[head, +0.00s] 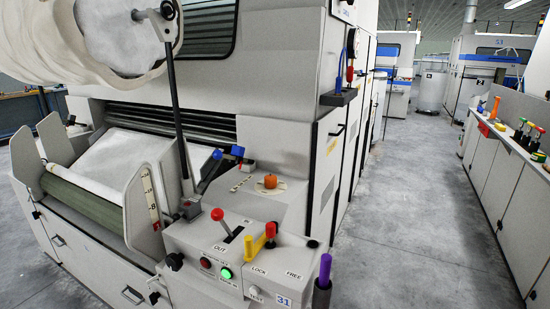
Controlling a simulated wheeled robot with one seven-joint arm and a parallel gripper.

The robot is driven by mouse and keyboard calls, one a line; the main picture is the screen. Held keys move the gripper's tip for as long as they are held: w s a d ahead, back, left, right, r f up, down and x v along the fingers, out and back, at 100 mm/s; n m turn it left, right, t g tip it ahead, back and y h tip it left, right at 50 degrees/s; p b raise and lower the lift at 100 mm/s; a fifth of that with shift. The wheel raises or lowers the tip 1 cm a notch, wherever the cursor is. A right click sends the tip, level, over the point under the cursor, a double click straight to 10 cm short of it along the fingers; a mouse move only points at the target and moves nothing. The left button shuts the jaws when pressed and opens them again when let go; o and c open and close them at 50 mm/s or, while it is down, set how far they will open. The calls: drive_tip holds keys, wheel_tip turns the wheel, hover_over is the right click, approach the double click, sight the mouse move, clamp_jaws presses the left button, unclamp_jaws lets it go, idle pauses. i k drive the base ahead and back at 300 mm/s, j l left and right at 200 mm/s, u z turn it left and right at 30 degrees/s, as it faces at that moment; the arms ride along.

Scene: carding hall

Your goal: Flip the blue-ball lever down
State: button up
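The ball is up, clear of the grey housing behind the control panel (210,240). A red-ball lever (217,214) leans up-left from a dark slot in that panel. A yellow lever (258,246) and a red-topped handle (271,231) stand right of it. My gripper is not in view.
A tall black rod (176,100) rises left of the blue ball. An orange knob (270,182) sits to the right, and a purple handle (325,270) stands at the panel's front right corner. The aisle floor (415,210) is clear, with a low cabinet (500,180) along its right.

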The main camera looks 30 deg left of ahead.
sight(218, 155)
drive_tip(key=i+u, duration=0.25)
drive_tip(key=u, duration=0.2)
drive_tip(key=i+l+u, duration=0.25)
drive_tip(key=u, duration=0.2)
drive_tip(key=i+l+u, duration=0.2)
drive_tip(key=u, duration=0.25)
drive_tip(key=i+l+u, duration=0.15)
drive_tip(key=l+u, duration=0.15)
drive_tip(key=u, duration=0.2)
drive_tip(key=i+l+u, duration=0.1)
drive_tip(key=l+u, duration=0.8)
drive_tip(key=l, duration=0.5)
drive_tip(key=l+u, duration=0.5)
drive_tip(key=l, duration=0.45)
drive_tip(key=i+l+u, duration=0.35)
drive_tip(key=i, duration=0.25)
drive_tip(key=l, duration=0.1)
